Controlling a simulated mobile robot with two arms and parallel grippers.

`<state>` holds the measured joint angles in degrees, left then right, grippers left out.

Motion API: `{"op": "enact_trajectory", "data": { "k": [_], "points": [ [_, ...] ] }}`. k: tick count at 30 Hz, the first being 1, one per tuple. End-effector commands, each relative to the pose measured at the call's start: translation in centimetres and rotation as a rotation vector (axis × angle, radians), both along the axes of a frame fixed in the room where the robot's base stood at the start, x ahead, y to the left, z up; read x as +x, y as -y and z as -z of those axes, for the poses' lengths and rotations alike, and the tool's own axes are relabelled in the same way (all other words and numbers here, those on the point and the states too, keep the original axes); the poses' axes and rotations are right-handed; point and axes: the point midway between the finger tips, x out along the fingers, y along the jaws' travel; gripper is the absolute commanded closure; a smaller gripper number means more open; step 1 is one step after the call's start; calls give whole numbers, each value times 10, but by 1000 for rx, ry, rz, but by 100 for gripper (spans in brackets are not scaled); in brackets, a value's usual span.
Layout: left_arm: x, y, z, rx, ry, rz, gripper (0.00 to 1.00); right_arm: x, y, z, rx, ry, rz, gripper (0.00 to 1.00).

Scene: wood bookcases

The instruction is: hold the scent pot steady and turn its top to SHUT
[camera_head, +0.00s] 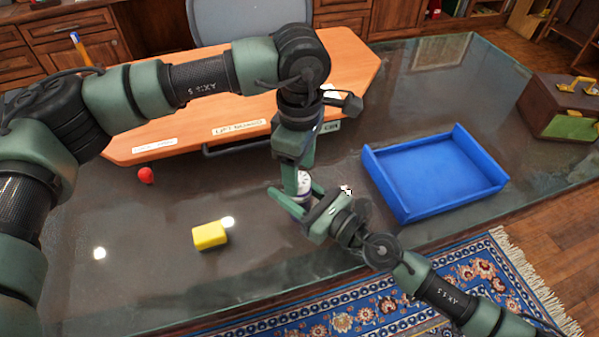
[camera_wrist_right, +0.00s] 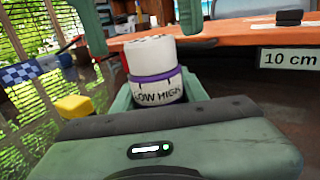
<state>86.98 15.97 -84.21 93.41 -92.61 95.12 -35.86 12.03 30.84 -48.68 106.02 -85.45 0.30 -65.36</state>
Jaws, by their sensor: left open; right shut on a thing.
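The scent pot (camera_head: 304,182) stands on the dark glossy table, a small white pot partly hidden by my grippers. In the right wrist view the pot (camera_wrist_right: 158,92) shows a white top, a purple band and a lower body marked LOW and HIGH. A red mark shows at the top's left edge. My right gripper (camera_head: 300,199) is shut on the pot's lower body, with a finger on each side. My left gripper (camera_head: 299,172) points down over the pot, open; its fingers show above and to either side of the top in the wrist view. I cannot read a SHUT mark.
A yellow block (camera_head: 210,236) and a red ball (camera_head: 146,175) lie left of the pot. A blue tray (camera_head: 399,204) stands to the right, a brown box (camera_head: 548,108) beyond it. An orange raised board (camera_head: 350,75) with labels is behind. The table's front left is clear.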

Motion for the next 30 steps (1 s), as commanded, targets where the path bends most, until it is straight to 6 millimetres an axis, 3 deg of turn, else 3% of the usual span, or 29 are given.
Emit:
{"op": "enact_trajectory", "data": {
  "k": [9, 15, 30],
  "points": [
    [1, 1, -68, -2, 4, 0, 40, 0, 0, 0, -1, -1, 0, 100],
    [1, 0, -96, 0, 2, 0, 40, 0, 0, 0, 0, 0, 0, 100],
    [0, 0, -105, 0, 0, 1, 40, 0, 0, 0, 0, 0, 0, 100]
  ]
}}
